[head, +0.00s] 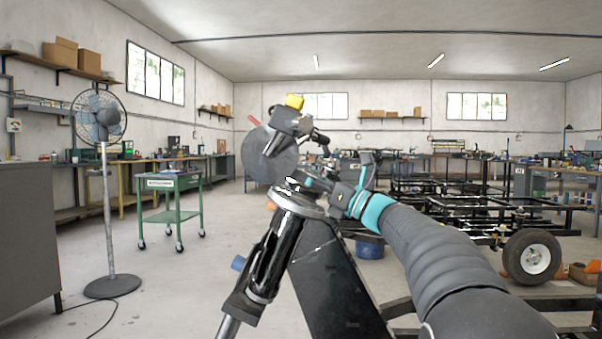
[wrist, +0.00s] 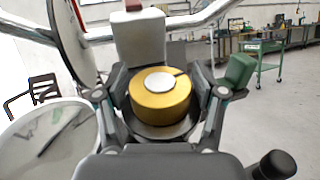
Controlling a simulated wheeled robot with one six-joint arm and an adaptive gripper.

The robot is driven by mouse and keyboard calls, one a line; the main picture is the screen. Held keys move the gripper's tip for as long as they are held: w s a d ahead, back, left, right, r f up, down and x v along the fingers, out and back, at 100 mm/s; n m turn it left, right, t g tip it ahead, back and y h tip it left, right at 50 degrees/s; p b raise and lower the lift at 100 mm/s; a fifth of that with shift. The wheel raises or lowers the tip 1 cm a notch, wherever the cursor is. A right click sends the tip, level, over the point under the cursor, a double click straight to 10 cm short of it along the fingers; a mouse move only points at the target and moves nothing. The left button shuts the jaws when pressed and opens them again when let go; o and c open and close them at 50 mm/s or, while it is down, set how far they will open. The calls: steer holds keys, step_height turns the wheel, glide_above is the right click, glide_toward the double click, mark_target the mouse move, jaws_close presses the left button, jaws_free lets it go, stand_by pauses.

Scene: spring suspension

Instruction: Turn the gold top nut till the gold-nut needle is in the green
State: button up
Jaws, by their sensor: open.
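The gold top nut (wrist: 160,98) shows in the wrist view, a round gold cylinder with a pale disc and a dark mark on its top. My gripper (wrist: 160,95) is open, with one finger on each side of the nut; I cannot tell whether either touches it. In the head view my gripper (head: 312,184) is at the top of the tilted black strut (head: 265,262), and the nut cannot be made out there. A pale round dial-like face (wrist: 45,145) with a dark line on it is at the lower left of the wrist view. I cannot make out a green zone.
A fan (head: 105,190) and green cart (head: 172,187) are at left. A black frame with a wheel (head: 532,256) is at right. Floor between fan and strut is clear.

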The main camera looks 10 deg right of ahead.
steer(key=shift+x, duration=0.85)
steer(key=c, duration=1)
steer(key=shift+a+f+n+g+y+b, duration=0.15)
steer(key=shift+n+g+y+b, duration=0.4)
steer(key=shift+n+g+y, duration=0.55)
steer(key=n+g, duration=0.1)
steer(key=n+g+y, duration=0.1)
steer(key=g, duration=0.1)
steer(key=n+g+y, duration=0.1)
steer(key=g, duration=0.1)
steer(key=shift+s+n, duration=0.3)
steer(key=shift+r, duration=0.25)
